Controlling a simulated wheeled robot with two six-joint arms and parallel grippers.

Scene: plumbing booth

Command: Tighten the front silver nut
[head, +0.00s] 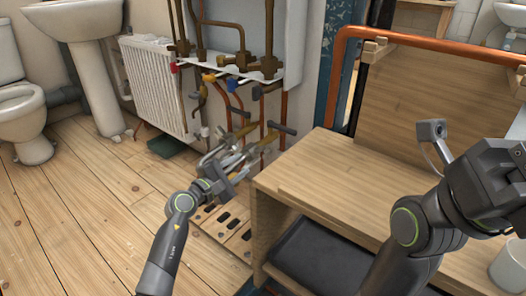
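Copper pipes (284,107) with brass fittings run down the wall at the upper middle. I cannot pick out a silver nut for certain; small pale metal parts show low among the pipes, partly behind my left gripper. My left gripper (233,154) comes up from the bottom and is in front of the lower pipes. Its grey fingers blend with the metal behind them, so I cannot tell their gap or any contact. My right gripper (492,180) is a dark block at the right edge, above the bench; its fingertips do not show clearly.
A wooden bench (340,170) with a dark tray (310,262) on its lower shelf stands right of the pipes. A white radiator (155,85), a sink (72,18) and a toilet (22,105) are at the left. A white cup (508,268) is at the lower right. The left floor is clear.

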